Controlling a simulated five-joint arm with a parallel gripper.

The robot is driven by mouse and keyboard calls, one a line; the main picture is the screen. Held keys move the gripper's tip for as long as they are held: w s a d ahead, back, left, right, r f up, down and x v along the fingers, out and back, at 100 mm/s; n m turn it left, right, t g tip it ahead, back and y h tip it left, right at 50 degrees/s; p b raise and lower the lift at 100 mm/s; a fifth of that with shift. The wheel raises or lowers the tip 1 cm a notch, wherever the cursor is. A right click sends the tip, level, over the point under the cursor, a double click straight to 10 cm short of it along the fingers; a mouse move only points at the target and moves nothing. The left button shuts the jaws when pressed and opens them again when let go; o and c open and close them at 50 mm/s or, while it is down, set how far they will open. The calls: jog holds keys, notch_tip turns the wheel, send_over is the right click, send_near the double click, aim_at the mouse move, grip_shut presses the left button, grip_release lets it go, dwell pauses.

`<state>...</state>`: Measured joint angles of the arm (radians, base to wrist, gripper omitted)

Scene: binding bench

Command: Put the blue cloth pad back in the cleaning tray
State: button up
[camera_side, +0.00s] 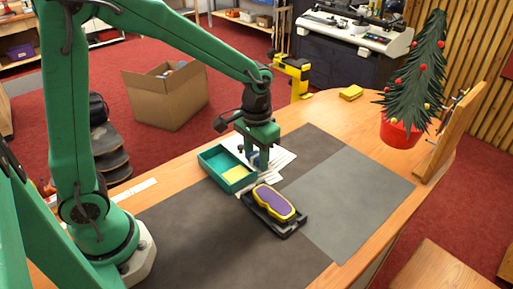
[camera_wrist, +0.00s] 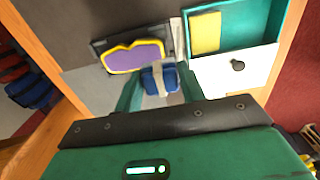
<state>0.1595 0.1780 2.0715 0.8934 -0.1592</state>
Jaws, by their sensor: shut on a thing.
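My gripper (camera_side: 257,164) is shut on the blue cloth pad (camera_wrist: 154,84), which has a pale band across its middle. In the wrist view the pad sits between my two fingers. In the side view the fingers mostly hide it. The teal tray (camera_side: 211,173) stands just left of my gripper, with a yellow piece (camera_side: 236,174) inside and bare floor beside it. It also shows in the wrist view at the upper right (camera_wrist: 240,30). The pad is outside this tray, over or near white papers; its height above the bench is hard to tell.
A black holder (camera_side: 262,222) with a purple and yellow pad (camera_side: 273,202) lies in front of my gripper. White papers (camera_side: 281,157) lie behind it. The grey mat (camera_side: 350,190) to the right is clear. A small tree in a red pot (camera_side: 399,132) stands farther right.

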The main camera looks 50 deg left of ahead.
jog(key=s+a, duration=0.3)
jog(key=a, duration=0.2)
send_over(221, 165)
notch_tip(221, 165, down, 7)
jog(key=shift+s+f, duration=0.1)
jog(key=shift+f, duration=0.1)
jog(key=shift+f, duration=2)
jog(key=shift+f, duration=0.15)
jog(key=o, duration=0.9)
jog(key=shift+o, duration=0.2)
jog(key=shift+r, duration=0.2)
